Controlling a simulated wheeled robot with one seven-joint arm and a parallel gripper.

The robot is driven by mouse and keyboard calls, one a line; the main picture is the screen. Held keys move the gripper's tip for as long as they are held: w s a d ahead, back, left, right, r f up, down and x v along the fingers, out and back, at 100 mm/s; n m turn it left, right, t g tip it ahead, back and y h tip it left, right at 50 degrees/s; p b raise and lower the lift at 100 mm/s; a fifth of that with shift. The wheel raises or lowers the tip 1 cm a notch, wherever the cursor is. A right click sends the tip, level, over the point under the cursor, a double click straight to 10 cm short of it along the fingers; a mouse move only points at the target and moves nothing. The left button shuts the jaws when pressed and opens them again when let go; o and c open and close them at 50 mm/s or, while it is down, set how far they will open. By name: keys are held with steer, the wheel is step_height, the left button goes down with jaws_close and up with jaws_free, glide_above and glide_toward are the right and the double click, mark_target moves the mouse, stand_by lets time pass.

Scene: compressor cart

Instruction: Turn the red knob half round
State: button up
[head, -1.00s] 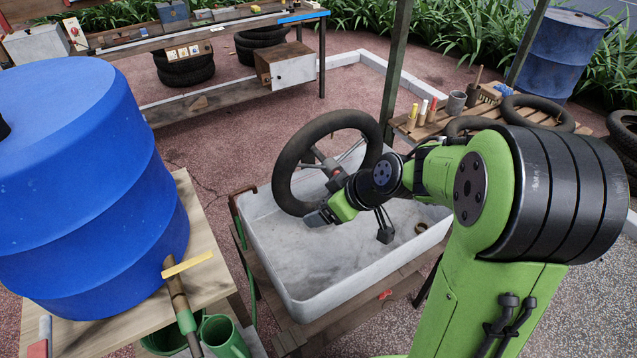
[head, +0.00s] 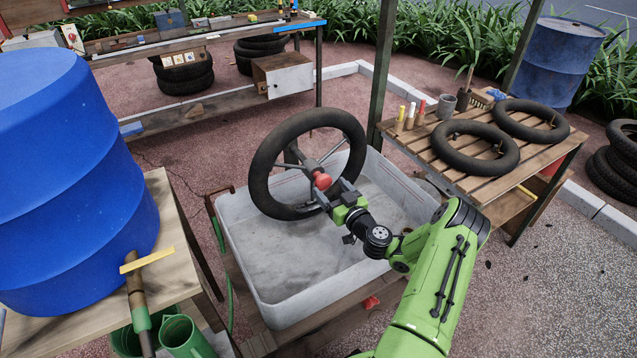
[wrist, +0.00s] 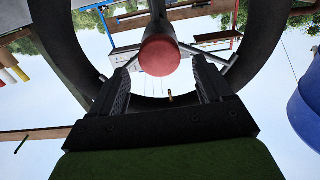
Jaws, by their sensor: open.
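The red knob (head: 321,181) is at the hub of an upright black spoked wheel (head: 265,165) over a pale basin (head: 262,248). It also shows in the wrist view (wrist: 160,56) as a round red face, roughly centred between my finger tips. My gripper (head: 325,195) is open in front of the hub, pointing at the knob. In the wrist view one finger stands on each side, just below the knob. I cannot tell whether either finger touches it. Part of the lower rim is hidden behind my gripper.
A blue barrel (head: 75,170) stands on a wooden table at left. A slatted table (head: 455,175) with inner tubes stands at right. A post (head: 384,75) rises behind the basin.

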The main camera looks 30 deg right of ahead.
mark_target(325, 183)
steer(key=w, duration=0.4)
steer(key=shift+w+d, duration=0.1)
steer(key=shift+w, duration=0.25)
steer(key=c, duration=1)
